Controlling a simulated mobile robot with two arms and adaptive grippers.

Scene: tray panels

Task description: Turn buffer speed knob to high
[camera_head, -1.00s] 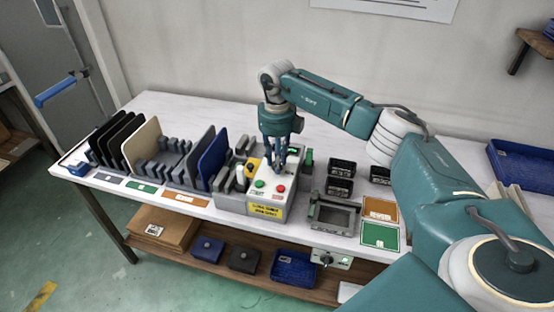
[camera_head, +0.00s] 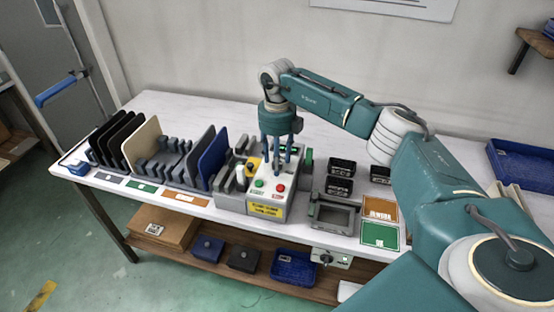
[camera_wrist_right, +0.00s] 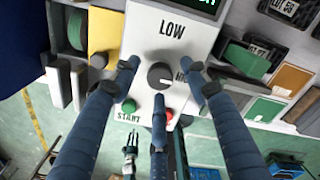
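The grey-white control box (camera_head: 243,204) stands at the table's front, with a yellow label (camera_head: 266,210). In the right wrist view its dark round speed knob (camera_wrist_right: 160,75) sits below the word LOW. The knob's white mark points right and slightly down, toward a label partly hidden by a finger. My right gripper (camera_head: 277,172) is over the box, pointing down; in the wrist view its three blue fingers (camera_wrist_right: 158,78) are spread around the knob, with gaps visible. In the head view the fingers hide the knob. A small finger-like shape low in the wrist view may be my left gripper (camera_wrist_right: 129,145).
A green START button (camera_wrist_right: 129,105) and a red button (camera_wrist_right: 168,115) lie close to the fingers. A lit display (camera_wrist_right: 195,5) is above LOW. Upright panels (camera_head: 140,145) in racks stand left; black bins (camera_head: 340,175) and a grey tray (camera_head: 334,214) stand right.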

